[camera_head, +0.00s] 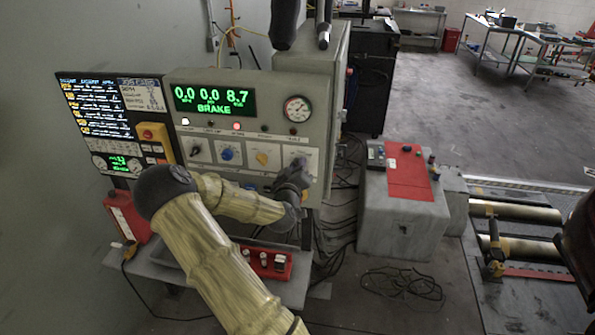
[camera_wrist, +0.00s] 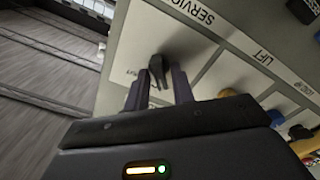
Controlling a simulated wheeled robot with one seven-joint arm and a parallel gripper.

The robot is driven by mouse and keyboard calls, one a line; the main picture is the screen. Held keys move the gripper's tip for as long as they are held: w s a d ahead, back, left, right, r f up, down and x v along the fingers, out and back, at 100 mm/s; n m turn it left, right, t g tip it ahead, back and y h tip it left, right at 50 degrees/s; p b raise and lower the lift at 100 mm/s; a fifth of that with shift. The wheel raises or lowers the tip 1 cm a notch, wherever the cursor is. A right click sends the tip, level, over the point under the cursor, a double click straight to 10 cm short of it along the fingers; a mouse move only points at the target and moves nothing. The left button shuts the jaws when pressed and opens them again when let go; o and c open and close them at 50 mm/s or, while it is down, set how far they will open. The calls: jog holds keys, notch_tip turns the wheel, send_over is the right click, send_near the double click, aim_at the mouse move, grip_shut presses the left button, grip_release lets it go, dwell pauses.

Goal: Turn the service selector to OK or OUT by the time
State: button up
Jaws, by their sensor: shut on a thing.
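The service selector (camera_wrist: 157,66) is a dark knob on a pale plate under the printed word SERVICE in the wrist view. My gripper (camera_wrist: 158,88) has one finger on each side of it and is shut on it. In the head view my gripper (camera_head: 297,175) reaches the rightmost plate of the grey control panel (camera_head: 250,94) and mostly hides the selector. The selector's pointing direction and its small position marks cannot be read. The green display (camera_head: 215,100) reads 0.0, 0.0, 8.7 and BRAKE.
Left of the selector are a yellow knob (camera_head: 262,158), a blue knob (camera_head: 227,154) and a black knob (camera_head: 195,150). A round gauge (camera_head: 297,108) sits above. A grey box with red top (camera_head: 405,175) stands right; cables lie on the floor.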

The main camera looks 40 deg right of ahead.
dwell(0.3)
jog(key=o, duration=0.7)
jog(key=shift+a+f, duration=0.1)
jog(key=shift+a, duration=0.05)
jog(key=shift+b+v, duration=8.6)
jog(key=shift+b, duration=0.1)
